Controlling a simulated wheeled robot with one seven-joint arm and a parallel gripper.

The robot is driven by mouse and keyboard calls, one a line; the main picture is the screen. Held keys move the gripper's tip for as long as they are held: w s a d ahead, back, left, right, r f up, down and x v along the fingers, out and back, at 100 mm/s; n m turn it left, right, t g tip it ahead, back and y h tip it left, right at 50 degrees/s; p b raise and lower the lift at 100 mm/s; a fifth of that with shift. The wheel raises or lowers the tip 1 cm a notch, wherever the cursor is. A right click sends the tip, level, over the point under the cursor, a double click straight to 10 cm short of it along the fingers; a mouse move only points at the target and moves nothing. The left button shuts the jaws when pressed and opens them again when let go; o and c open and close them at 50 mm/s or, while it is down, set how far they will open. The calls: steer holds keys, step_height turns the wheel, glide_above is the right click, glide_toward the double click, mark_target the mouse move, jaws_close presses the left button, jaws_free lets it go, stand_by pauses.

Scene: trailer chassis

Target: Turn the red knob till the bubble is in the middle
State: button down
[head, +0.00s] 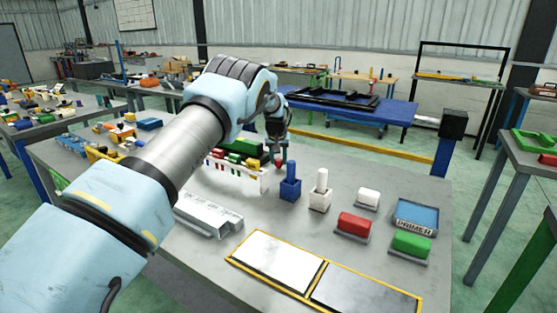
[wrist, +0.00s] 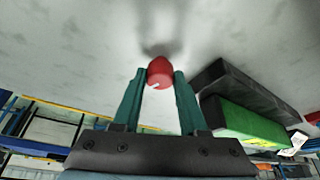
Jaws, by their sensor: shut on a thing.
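The red knob (wrist: 160,72) sits between the two teal fingers of my gripper (wrist: 159,80) in the wrist view. The fingers touch it from both sides, so my gripper is shut on it. A small white mark shows on the knob's near face. In the head view, my gripper (head: 281,152) points down over the table, with the red knob (head: 279,163) small at its fingertips. A dark-based green block (wrist: 250,120) is right of the fingers in the wrist view. I cannot make out a bubble in either view.
A white rack (head: 250,178) with coloured pieces stands close to my gripper. A blue holder (head: 290,190) and a white holder (head: 320,199) stand right of it. Red (head: 354,224) and green (head: 411,244) blocks lie farther right. A yellow-edged panel (head: 275,262) lies in front.

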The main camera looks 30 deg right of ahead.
steer(key=n+b, duration=0.1)
steer(key=n, duration=0.1)
steer(key=n+y+b, duration=0.1)
steer(key=n+b, duration=0.1)
steer(key=shift+d+f+t+y, duration=0.1)
steer(key=shift+d+t+y, duration=0.05)
steer(key=shift+t+y, duration=0.15)
steer(key=shift+n+y, duration=0.8)
steer(key=shift+n, duration=1.4)
steer(key=shift+c, duration=2.2)
jaws_free()
steer(key=shift+s+r, duration=0.1)
steer(key=shift+r, duration=0.1)
steer(key=b+v, duration=0.3)
steer(key=v, duration=0.7)
steer(key=shift+r, duration=0.25)
steer(key=shift+s+d, duration=0.1)
steer(key=shift+s, duration=0.05)
